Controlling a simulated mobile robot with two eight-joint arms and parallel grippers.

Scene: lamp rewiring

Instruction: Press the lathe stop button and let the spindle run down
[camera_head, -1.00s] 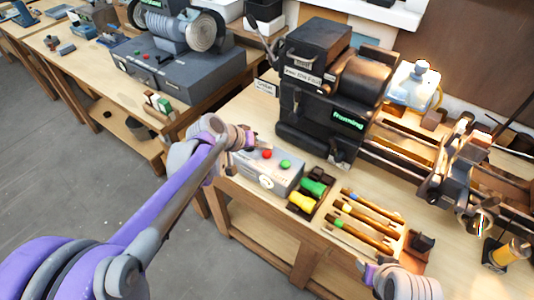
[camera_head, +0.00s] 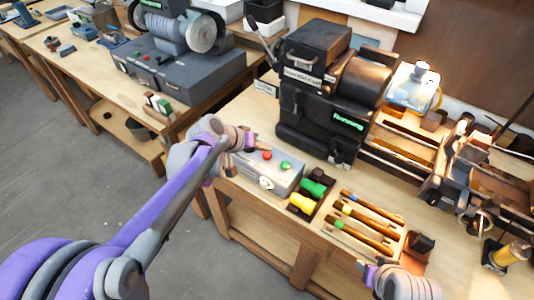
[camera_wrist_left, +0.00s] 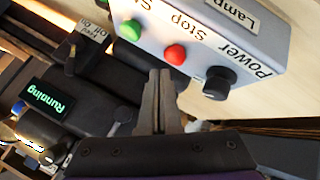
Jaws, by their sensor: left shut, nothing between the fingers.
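The grey control box (camera_head: 268,178) sits at the left end of the lathe bench. On it are the red Stop button (camera_head: 267,155) and a green button (camera_head: 285,165). In the left wrist view the Stop button (camera_wrist_left: 175,54) shows beside its label, with the green button (camera_wrist_left: 130,31) left of it. My left gripper (camera_head: 262,147) is shut and empty, close to the Stop button; its fingertips (camera_wrist_left: 160,74) appear just short of it in the wrist view, and contact cannot be told. The lathe headstock display (camera_head: 348,120) reads "Running". My right gripper (camera_head: 370,272) is partly visible at the bottom right.
A black Power knob (camera_wrist_left: 219,82) stands beside the Stop button. Green and yellow-handled items (camera_head: 303,201) and a tray of turning tools (camera_head: 362,222) lie right of the box. The dark lathe headstock (camera_head: 318,105) stands behind. Open floor (camera_head: 75,180) is at left.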

